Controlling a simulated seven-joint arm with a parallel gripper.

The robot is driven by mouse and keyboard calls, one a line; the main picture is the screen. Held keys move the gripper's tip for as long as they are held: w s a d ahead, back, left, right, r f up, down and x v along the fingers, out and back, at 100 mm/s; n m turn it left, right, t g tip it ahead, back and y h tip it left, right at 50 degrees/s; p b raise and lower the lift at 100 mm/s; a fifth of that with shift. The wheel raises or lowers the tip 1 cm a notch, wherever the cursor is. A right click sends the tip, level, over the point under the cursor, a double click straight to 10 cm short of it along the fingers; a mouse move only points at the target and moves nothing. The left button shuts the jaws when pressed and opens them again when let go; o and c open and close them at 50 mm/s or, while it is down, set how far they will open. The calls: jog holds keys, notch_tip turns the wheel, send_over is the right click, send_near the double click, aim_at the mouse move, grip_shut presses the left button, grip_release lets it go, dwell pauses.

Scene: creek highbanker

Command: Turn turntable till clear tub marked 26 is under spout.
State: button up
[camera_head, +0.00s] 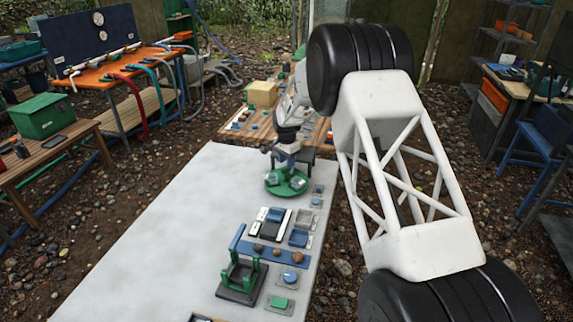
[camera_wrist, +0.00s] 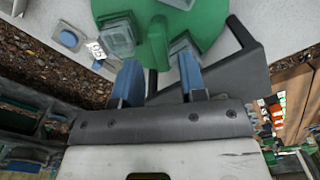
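The green turntable (camera_head: 287,186) stands at the far end of the pale table, and its round green top fills the upper middle of the wrist view (camera_wrist: 210,20). A clear tub (camera_wrist: 117,36) sits at its left side and another clear tub (camera_wrist: 186,46) at its right. I cannot read a 26 on either. A green upright handle (camera_wrist: 157,42) rises between them. My gripper (camera_wrist: 159,66) is open, its two blue fingers apart on either side of the handle's line; contact cannot be told. A dark grey frame (camera_wrist: 245,65) stands close at the right; I cannot make out the spout.
A small white tag (camera_wrist: 96,48) with unreadable print lies left of the turntable, beside a blue button (camera_wrist: 69,39). Nearer on the table are a blue rack (camera_head: 270,252), a green-framed stand (camera_head: 240,277) and a green button (camera_head: 279,302). The table's left side is clear.

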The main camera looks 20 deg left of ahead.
jog(key=shift+r, duration=2.15)
jog(key=shift+r, duration=0.1)
jog(key=shift+d+r, duration=0.2)
jog(key=shift+d, duration=0.05)
jog(key=s+d+r+n+t, duration=0.1)
jog(key=s+d+r, duration=0.7)
jog(key=d+r, duration=0.35)
jog(key=s+d+r+n, duration=0.1)
jog(key=s+d+r, duration=0.7)
jog(key=d+r, duration=0.3)
jog(key=s+d+r+n, duration=0.1)
jog(key=s+d+r, duration=0.1)
jog(key=s+d, duration=0.5)
jog(key=s+d+r+t, duration=0.15)
jog(key=s+d, duration=0.25)
jog(key=s, duration=0.6)
jog(key=s+d+r+n+g, duration=0.1)
jog(key=s+d+r, duration=0.1)
jog(key=s+d, duration=0.5)
jog(key=s+d+f+n, duration=0.1)
jog(key=s+d+f, duration=0.1)
jog(key=s, duration=0.8)
jog(key=s+d+f+t, duration=0.1)
jog(key=s+d+f, duration=0.1)
jog(key=s, duration=0.8)
jog(key=shift+d+f+n, duration=0.15)
jog(key=shift+d+n, duration=0.05)
jog(key=shift+n, duration=0.2)
